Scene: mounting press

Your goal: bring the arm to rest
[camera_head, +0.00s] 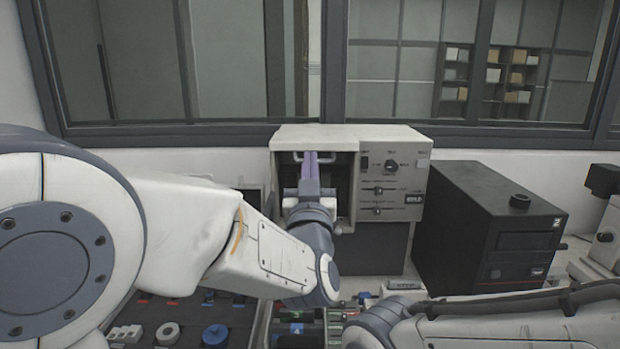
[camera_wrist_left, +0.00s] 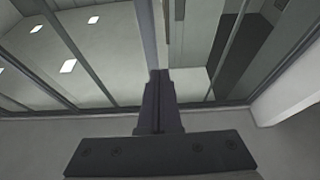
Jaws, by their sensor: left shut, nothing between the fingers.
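My left arm (camera_head: 270,255) reaches in from the left of the head view. My left gripper (camera_head: 310,160) is shut and empty, its fingers together in front of the open upper bay of the mounting press (camera_head: 400,143). In the left wrist view the closed fingertips (camera_wrist_left: 160,76) point up toward the window and ceiling, touching nothing that I can see. Part of my right arm (camera_head: 480,320) lies along the lower right of the head view; its gripper does not show.
A black box-shaped machine (camera_head: 480,225) stands right of the press. Below are a dark tray (camera_head: 185,315) with a blue round part (camera_head: 215,335) and a white ring (camera_head: 167,333). The window frame (camera_head: 200,135) runs behind the press.

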